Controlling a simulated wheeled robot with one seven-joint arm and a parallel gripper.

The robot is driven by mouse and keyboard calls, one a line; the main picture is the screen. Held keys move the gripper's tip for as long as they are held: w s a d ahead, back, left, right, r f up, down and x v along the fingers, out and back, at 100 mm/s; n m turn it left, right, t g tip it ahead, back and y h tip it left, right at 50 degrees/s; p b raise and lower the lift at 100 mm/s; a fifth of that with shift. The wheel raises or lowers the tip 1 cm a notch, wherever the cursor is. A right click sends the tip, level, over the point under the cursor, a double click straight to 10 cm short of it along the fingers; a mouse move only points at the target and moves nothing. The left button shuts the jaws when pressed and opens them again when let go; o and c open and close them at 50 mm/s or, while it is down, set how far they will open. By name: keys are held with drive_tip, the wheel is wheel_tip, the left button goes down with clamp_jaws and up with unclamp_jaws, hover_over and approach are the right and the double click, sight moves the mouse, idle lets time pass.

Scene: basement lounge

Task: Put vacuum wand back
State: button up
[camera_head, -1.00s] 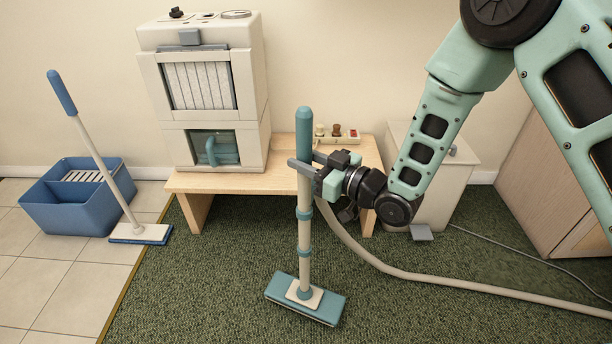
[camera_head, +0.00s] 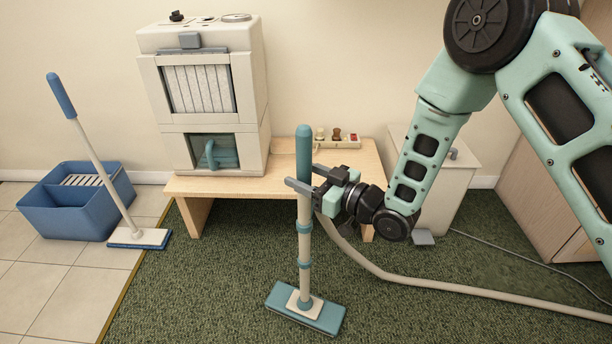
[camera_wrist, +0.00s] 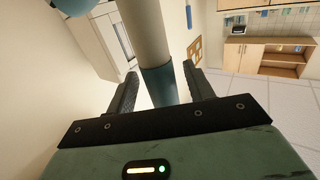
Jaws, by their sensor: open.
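The vacuum wand (camera_head: 304,245) stands upright on the green carpet, with a teal handle at the top, a beige tube with teal bands and a flat teal floor head (camera_head: 305,308). My gripper (camera_head: 298,187) is at the upper part of the wand, just below the handle. In the wrist view the wand's tube (camera_wrist: 146,35) passes between the two open fingers of my gripper (camera_wrist: 160,88), with a gap showing at the right finger. Whether the left finger touches the tube is unclear.
A beige machine (camera_head: 202,95) stands on a low wooden bench (camera_head: 245,186). A white bin-like cabinet (camera_head: 455,175) is at right. A hose (camera_head: 400,281) runs over the carpet. A blue bucket (camera_head: 60,212) and mop (camera_head: 95,150) stand on the tiles at left.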

drive_tip(key=shift+r, duration=0.2)
drive_tip(key=p+v, duration=0.2)
drive_tip(key=v, duration=1)
drive_tip(key=s+d+r+m+g+h, duration=0.1)
drive_tip(key=s+r+g+h, duration=0.2)
drive_tip(key=s, duration=0.5)
drive_tip(key=s+d+r+m+g+h, duration=0.1)
drive_tip(key=s+r+g+h, duration=0.3)
drive_tip(key=s+h, duration=0.2)
drive_tip(key=s+d+r+m+g+h, duration=0.1)
drive_tip(key=s+r+g+h, duration=0.2)
drive_tip(key=s, duration=0.6)
drive_tip(key=shift+s+d+r+g+h, duration=0.15)
drive_tip(key=shift+s+d+g+h, duration=0.2)
drive_tip(key=shift+h, duration=0.65)
drive_tip(key=shift+w, duration=0.1)
wheel_tip(320, 180, up, 28)
drive_tip(key=p, duration=2.7)
